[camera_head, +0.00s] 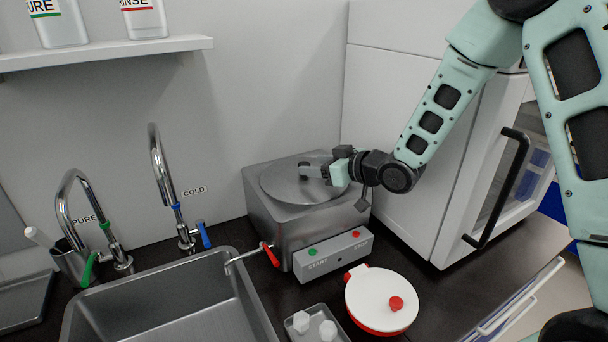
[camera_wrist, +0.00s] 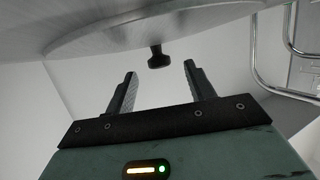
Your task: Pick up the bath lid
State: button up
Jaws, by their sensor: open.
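The bath lid (camera_head: 285,183) is a round grey metal disc. It lies on top of the square grey bath (camera_head: 262,226). In the head view its knob is partly hidden by my gripper (camera_head: 316,171), which reaches in from the right just over the lid. In the wrist view the lid (camera_wrist: 120,32) fills the top of the picture, and its dark knob (camera_wrist: 158,57) shows between and beyond the tips of my open gripper (camera_wrist: 160,72). The fingers appear apart from the knob, with nothing between them.
A white cabinet (camera_head: 395,120) with a black handle stands close on the right. A red and white lidded pot (camera_head: 375,300) and a small tray of white cubes (camera_head: 315,325) sit in front. A sink (camera_head: 170,310) with two taps lies left. A shelf (camera_head: 110,53) holds bottles.

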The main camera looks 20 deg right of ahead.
jog(key=shift+x, duration=1.1)
grip_shut()
jog(key=shift+r, duration=0.1)
